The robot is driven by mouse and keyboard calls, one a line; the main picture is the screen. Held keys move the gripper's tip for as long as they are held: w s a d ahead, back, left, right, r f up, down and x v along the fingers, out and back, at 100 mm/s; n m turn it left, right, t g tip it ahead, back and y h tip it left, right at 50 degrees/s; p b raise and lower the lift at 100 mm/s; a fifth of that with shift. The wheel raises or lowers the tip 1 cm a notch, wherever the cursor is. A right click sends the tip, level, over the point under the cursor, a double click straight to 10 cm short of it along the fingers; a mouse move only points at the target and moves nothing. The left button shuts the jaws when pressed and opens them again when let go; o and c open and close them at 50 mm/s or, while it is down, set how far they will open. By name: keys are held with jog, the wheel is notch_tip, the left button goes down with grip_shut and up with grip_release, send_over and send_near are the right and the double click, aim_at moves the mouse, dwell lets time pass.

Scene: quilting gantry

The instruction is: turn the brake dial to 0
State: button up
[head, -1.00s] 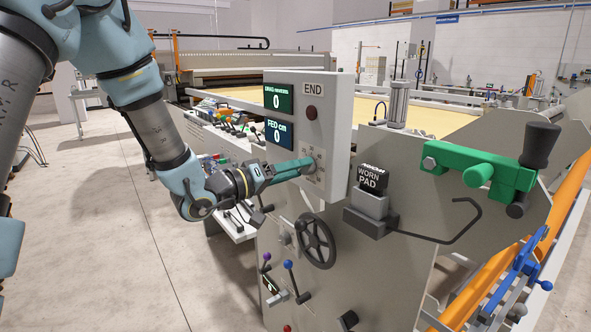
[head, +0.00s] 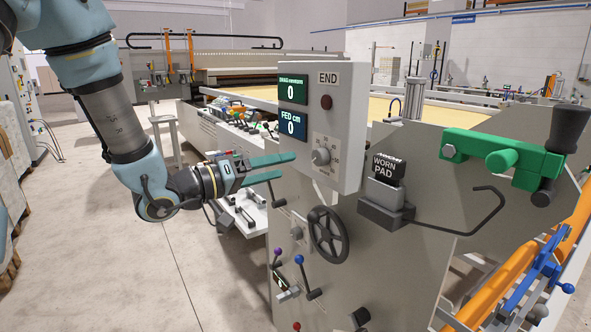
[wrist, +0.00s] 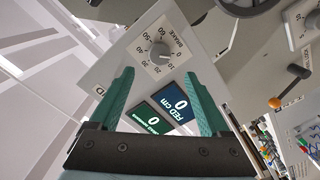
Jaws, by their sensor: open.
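The brake dial (head: 321,157) is a small round grey knob on a pale scale plate, low on the front of the light grey control box (head: 350,118). In the wrist view the dial (wrist: 158,55) shows with its BRAKE scale around it; I cannot tell for sure which number its mark points at. My gripper (head: 287,166) is open and empty, with green fingers, to the left of the dial and apart from it. In the wrist view its fingers (wrist: 158,78) spread on either side below the knob. Nothing covers the dial.
The DRAG screen (head: 292,90) and FED cm screen (head: 291,123) both read 0. An END button (head: 326,102) sits above the dial. A black handwheel (head: 328,234) and several levers lie below; a worn pad block (head: 386,180) and green crank (head: 500,152) are right. Open floor lies left.

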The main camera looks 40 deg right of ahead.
jog(key=shift+a, duration=1.15)
jog(key=w+a+f+n+t+y, duration=0.2)
jog(key=w+a+f+t+y, duration=0.25)
jog(key=w+a, duration=0.35)
jog(key=w+a+f+n+t+y, duration=0.2)
jog(key=w+a+f+t+y, duration=0.2)
jog(key=w+a+t+y, duration=0.25)
jog(key=s+a+f+n+g+y, duration=0.1)
jog(key=a+f+g+y, duration=0.15)
jog(key=a, duration=0.55)
jog(key=s+a+f+n+g+y, duration=0.1)
jog(key=a+n+g+y, duration=0.15)
jog(key=a, duration=0.65)
jog(key=s+a+f+g+y, duration=0.1)
jog(key=s+a+g, duration=0.2)
jog(key=s+a, duration=0.3)
jog(key=s, duration=0.3)
jog(key=shift+s+n+y, duration=0.15)
jog(key=shift+n+y, duration=0.2)
jog(key=shift+y, duration=0.05)
